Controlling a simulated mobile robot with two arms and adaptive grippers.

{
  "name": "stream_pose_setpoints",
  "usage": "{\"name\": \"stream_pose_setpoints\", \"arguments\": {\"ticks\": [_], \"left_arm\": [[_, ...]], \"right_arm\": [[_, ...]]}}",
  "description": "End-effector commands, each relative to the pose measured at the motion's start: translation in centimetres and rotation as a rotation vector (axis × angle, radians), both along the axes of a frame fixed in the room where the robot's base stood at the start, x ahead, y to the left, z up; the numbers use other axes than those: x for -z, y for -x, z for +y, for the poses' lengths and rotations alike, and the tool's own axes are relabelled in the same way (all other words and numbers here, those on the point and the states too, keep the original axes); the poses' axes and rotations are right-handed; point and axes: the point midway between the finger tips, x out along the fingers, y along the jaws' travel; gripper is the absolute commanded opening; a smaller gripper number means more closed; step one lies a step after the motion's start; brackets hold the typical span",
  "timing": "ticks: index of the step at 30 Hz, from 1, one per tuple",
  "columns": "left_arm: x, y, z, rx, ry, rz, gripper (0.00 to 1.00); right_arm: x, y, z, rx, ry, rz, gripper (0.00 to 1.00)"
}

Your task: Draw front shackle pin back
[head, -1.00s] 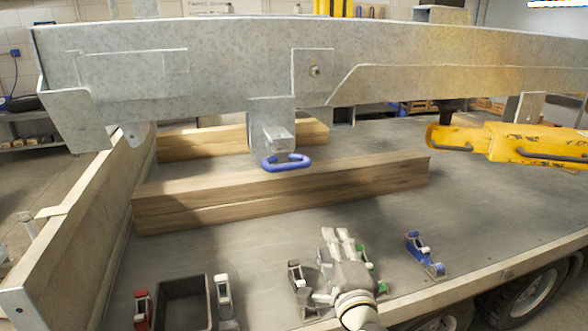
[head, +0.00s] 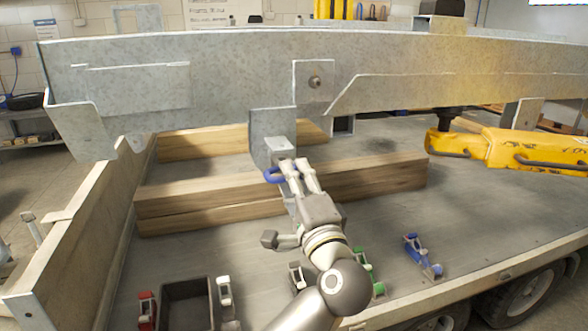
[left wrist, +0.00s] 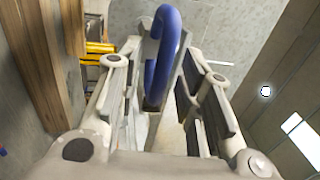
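The front shackle is a grey bracket (head: 262,135) hanging under the steel beam. The pin shows as a blue loop handle (head: 272,175) at the bracket's lower end, partly hidden by my gripper. My left gripper (head: 288,165) reaches up to it from the front. In the left wrist view, the blue handle (left wrist: 162,55) stands between the two finger pads of the left gripper (left wrist: 165,85). The fingers are spread, with a gap visible on the right side of the handle; contact on the left cannot be told. My right gripper is not in view.
The galvanized beam (head: 230,75) spans overhead. Wooden beams (head: 385,178) lie on the deck behind the gripper. A yellow cylinder (head: 510,148) is at the right. Red, green and blue clamps (head: 420,255) and a dark bin (head: 188,300) sit at the front.

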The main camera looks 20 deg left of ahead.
Motion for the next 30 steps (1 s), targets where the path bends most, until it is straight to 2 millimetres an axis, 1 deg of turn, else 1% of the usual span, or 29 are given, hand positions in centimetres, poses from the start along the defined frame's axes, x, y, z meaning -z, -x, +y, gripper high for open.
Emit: {"name": "stream_pose_setpoints", "arguments": {"ticks": [1,4,12,14,20,21,30], "left_arm": [[-0.29,-0.35,0.27,-0.001,0.000,-0.001,0.34],[-0.29,-0.75,0.53,0.000,-0.001,-0.001,0.34],[-0.21,-0.86,0.59,0.000,0.001,-0.001,0.34],[-0.20,-0.85,0.58,0.000,0.001,-0.001,0.27],[-0.21,-0.83,0.57,0.000,0.001,-0.001,0.01],[-0.22,-0.83,0.56,0.000,0.001,-0.002,0.00],[-0.20,-0.67,0.41,0.002,0.001,-0.001,0.00]], "right_arm": [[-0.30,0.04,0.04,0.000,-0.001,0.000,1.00],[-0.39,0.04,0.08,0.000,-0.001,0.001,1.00],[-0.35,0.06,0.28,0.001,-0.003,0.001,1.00],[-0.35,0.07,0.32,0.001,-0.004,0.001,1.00],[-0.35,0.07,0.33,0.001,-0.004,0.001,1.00],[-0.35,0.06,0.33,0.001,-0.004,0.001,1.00],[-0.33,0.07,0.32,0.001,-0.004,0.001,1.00]]}}
